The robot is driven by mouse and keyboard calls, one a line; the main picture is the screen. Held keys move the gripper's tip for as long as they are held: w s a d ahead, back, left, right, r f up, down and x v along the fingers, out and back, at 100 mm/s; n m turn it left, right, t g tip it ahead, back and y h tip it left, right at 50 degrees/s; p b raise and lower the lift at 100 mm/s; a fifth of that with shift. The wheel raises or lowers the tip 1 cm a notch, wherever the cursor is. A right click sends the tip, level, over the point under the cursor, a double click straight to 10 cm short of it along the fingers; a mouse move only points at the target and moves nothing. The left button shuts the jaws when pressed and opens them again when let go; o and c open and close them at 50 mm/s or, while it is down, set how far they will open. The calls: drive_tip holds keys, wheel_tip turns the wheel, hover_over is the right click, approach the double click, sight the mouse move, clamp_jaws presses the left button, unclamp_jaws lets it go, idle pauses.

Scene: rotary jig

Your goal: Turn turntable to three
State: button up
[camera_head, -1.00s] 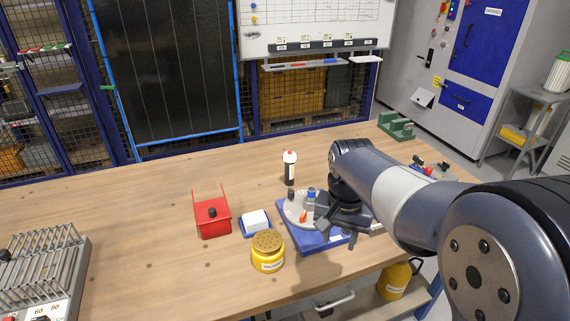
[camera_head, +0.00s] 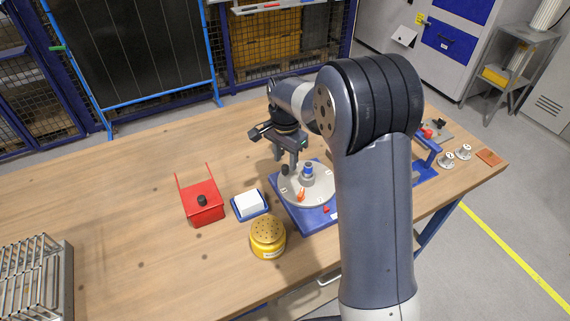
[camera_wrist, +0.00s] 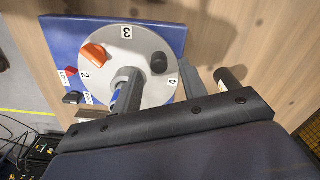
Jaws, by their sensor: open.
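The turntable is a pale grey disc (camera_head: 316,193) on a blue base (camera_head: 292,212); its disc (camera_wrist: 140,48) also shows in the wrist view. The numeral 3 (camera_wrist: 127,32) is at the top there, 2 (camera_wrist: 85,76) at the left and 4 (camera_wrist: 172,82) at the right. An orange piece (camera_wrist: 92,54) sits between 2 and 3, a black knob (camera_wrist: 158,63) near 4. A blue-and-grey post (camera_head: 308,173) stands on the disc. A red mark (camera_wrist: 71,70) is on the base beside 2. My gripper (camera_head: 286,162) is open at the disc's far left edge; contact is unclear.
A red bracket box (camera_head: 203,205), a blue tray with a white block (camera_head: 249,204) and a yellow perforated pot (camera_head: 267,238) stand left of the turntable. A blue frame fixture (camera_head: 427,158) is at the right.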

sight(286, 165)
drive_tip(key=shift+f, duration=1.75)
clamp_jaws()
